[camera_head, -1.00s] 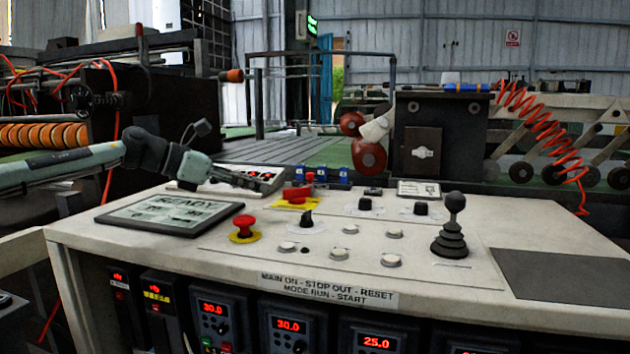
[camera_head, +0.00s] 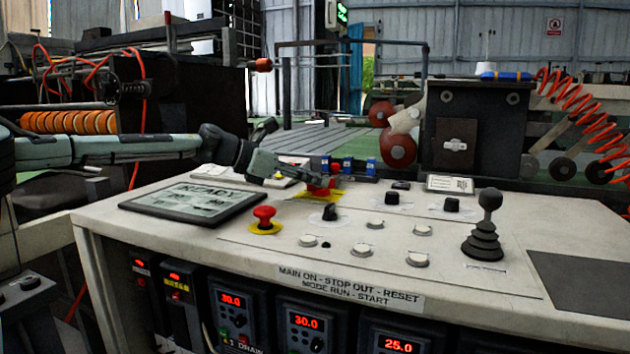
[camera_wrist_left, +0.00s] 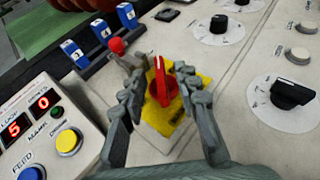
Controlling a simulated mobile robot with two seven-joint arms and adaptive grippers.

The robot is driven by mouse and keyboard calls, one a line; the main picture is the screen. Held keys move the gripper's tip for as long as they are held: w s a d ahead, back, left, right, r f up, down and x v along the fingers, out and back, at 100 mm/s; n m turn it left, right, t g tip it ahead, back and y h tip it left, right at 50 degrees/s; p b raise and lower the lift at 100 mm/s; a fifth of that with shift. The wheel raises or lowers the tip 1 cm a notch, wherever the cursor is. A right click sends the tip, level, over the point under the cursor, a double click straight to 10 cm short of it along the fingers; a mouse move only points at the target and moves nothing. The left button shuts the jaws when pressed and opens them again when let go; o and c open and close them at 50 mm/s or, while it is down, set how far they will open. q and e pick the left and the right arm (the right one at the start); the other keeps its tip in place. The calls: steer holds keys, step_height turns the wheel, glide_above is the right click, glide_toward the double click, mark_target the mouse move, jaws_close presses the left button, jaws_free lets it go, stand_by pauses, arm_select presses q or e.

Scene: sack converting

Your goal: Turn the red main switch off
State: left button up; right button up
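The red main switch (camera_head: 318,191) is a rotary knob on a yellow plate at the back of the console's sloped top, partly hidden by my gripper in the head view. In the left wrist view the red knob (camera_wrist_left: 161,84) stands upright in the picture on its yellow plate (camera_wrist_left: 190,92). My left gripper (camera_head: 306,178) is at the switch. In the wrist view its two grey fingers (camera_wrist_left: 158,92) are apart, one on each side of the knob. Gaps show beside the knob, so it looks ungripped. My right gripper is out of view.
A red mushroom button (camera_head: 264,215) sits in front of the switch, and a black selector (camera_head: 330,212) stands near it. Blue blocks (camera_wrist_left: 100,32) and a red-tipped lever (camera_wrist_left: 117,46) stand close behind.

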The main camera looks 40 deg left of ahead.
arm_select(q)
steer(key=shift+w+d+f, duration=0.15)
steer(key=shift+w+d, duration=0.05)
steer(key=shift+w, duration=0.1)
jaws_close()
